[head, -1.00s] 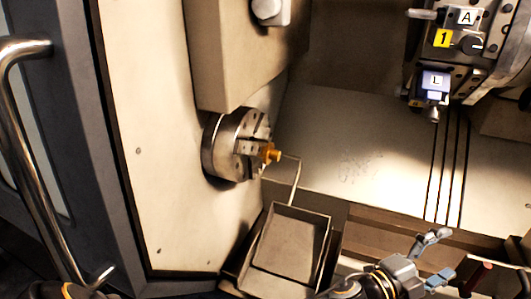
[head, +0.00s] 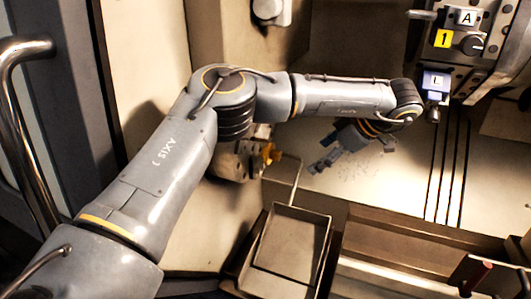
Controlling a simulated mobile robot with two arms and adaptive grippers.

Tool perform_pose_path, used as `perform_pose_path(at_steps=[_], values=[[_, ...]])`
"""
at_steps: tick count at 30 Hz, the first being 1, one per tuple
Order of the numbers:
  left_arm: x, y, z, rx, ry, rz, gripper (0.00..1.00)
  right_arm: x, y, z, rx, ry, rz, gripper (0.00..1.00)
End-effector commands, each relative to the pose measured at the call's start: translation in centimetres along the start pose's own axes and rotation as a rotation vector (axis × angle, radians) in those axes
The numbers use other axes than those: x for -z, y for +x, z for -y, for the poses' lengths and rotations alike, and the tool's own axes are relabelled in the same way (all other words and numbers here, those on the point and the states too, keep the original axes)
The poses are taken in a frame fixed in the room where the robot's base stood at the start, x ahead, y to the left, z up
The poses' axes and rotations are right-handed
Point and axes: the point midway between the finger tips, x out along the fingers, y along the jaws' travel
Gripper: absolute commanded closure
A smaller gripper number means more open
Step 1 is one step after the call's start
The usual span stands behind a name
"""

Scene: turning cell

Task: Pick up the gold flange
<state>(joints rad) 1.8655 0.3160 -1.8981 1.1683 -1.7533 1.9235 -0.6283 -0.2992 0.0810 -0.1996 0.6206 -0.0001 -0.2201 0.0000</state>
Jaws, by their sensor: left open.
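The gold flange (head: 269,154) is a small gold piece at the front of the metal chuck (head: 232,164) on the left wall of the machine. It appears seated in the chuck jaws. My left arm reaches across from the lower left and partly covers the chuck. My left gripper (head: 317,167) is open, to the right of the flange and pointing toward the lower left, with a visible gap between them. The gripper shows no object in it. My right gripper is not in view.
A thin bent rod (head: 298,178) stands close to the right of the flange. An open metal tray (head: 291,245) sits below the chuck. The tool turret (head: 468,50), with labelled stations, is at the upper right, close to my wrist.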

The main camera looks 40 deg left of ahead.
Motion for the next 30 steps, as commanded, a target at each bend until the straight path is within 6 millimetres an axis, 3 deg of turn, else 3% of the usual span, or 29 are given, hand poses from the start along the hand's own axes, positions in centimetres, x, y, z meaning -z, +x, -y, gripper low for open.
perform_pose_path(at_steps=[1,3,6,18,26,30], values=[[2.2,-0.6,-0.5,-0.006,-0.029,-0.054,0.16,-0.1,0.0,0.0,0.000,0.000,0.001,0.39],[4.1,-1.0,-0.8,-0.007,-0.054,-0.104,0.16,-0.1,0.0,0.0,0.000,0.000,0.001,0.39],[5.2,-0.6,-0.9,-0.004,-0.067,-0.130,0.16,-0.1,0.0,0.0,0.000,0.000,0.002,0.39],[6.1,6.2,-0.9,-0.003,-0.066,-0.129,0.16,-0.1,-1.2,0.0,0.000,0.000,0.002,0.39],[6.4,8.2,-1.0,-0.003,-0.066,-0.128,0.16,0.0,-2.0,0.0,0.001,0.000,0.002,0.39],[6.9,10.3,-1.0,-0.001,-0.066,-0.128,0.16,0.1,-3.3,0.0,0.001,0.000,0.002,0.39]])
